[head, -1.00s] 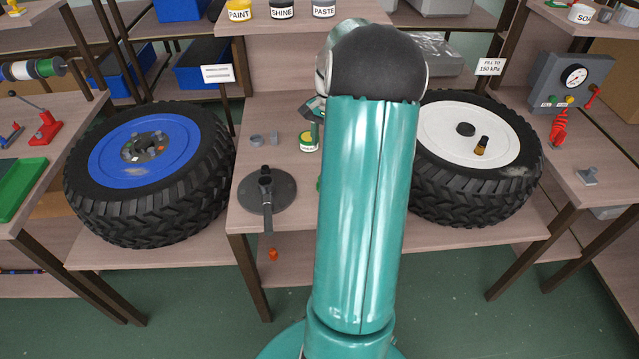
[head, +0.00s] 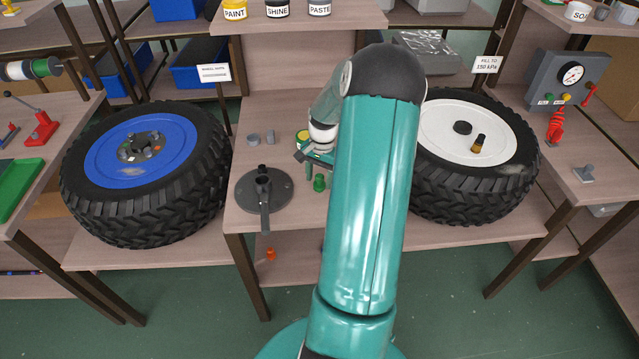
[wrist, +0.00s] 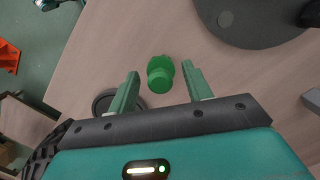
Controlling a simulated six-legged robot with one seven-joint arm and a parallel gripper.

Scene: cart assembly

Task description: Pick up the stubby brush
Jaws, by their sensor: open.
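A short green knobbed piece (wrist: 160,74) stands on the wooden table top in the wrist view; it looks like the stubby brush, though I cannot make out bristles. In the head view it shows as a small green shape (head: 319,183) just right of the dark round disc. My gripper (wrist: 160,68) is open, with one green finger on each side of the piece in the picture. Nothing is held. I cannot tell how far above the piece the fingers are. In the head view my gripper (head: 308,156) is partly hidden by my own arm.
The dark disc with an upright post and bar (head: 264,192) stands close by on the left. A yellow-topped pot (head: 302,135) is partly hidden behind my gripper. A blue-hubbed wheel (head: 145,170) lies left, a white-hubbed wheel (head: 470,150) right, with a small dark-and-yellow item (head: 479,143) on it.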

